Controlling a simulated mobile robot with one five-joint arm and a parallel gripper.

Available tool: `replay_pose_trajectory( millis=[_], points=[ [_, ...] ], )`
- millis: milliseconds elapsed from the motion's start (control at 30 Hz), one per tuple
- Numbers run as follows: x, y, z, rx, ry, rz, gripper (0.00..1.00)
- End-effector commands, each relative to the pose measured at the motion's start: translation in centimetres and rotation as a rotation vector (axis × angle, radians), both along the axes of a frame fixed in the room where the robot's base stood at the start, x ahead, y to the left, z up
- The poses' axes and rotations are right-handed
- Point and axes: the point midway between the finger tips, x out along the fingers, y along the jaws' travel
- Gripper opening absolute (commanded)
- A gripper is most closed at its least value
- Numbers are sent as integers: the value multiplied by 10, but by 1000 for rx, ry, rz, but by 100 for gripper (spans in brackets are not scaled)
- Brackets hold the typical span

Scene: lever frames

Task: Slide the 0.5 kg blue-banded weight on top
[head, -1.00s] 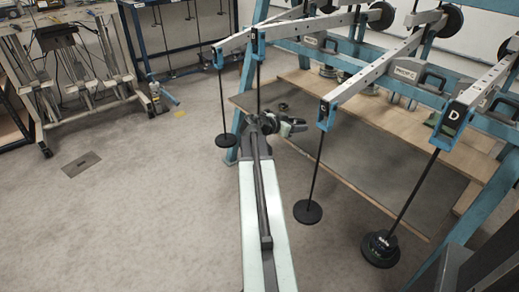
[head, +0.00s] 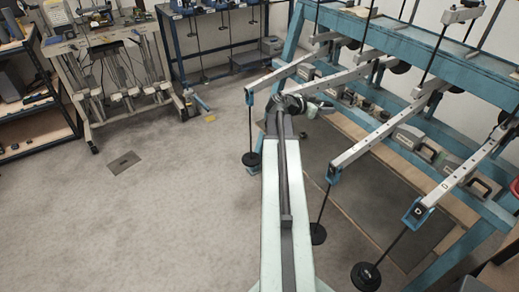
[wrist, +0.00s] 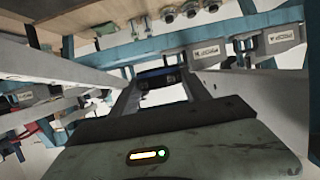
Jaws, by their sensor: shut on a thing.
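My gripper (head: 310,106) is at the end of my outstretched arm, beside the lever rack. In the wrist view its two dark fingers are shut on a dark thing with a blue edge (wrist: 160,77), which looks like the blue-banded weight, seen nearly edge-on. Black hangers hang from the lever ends. The left hanger (head: 251,159) is left of my arm and the middle one (head: 318,235) right of it. The right hanger (head: 366,276) carries a stack of dark discs. The held thing is not touching any hanger that I can make out.
The blue lever rack (head: 440,40) fills the right side, with perforated lever bars (head: 385,130) reaching out over a wooden shelf (head: 345,128). A grey bench (head: 110,50) and a dark-blue rack (head: 210,45) stand behind.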

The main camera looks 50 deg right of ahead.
Motion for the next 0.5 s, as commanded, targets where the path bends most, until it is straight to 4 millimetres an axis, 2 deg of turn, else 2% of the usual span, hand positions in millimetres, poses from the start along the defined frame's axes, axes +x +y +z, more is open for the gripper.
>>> replay_pose_trajectory(
  millis=[33,500],
  points=[
    [0,0,46,-1,1,0,0],
    [1,0,241,-1,1,1,0]
  ],
)
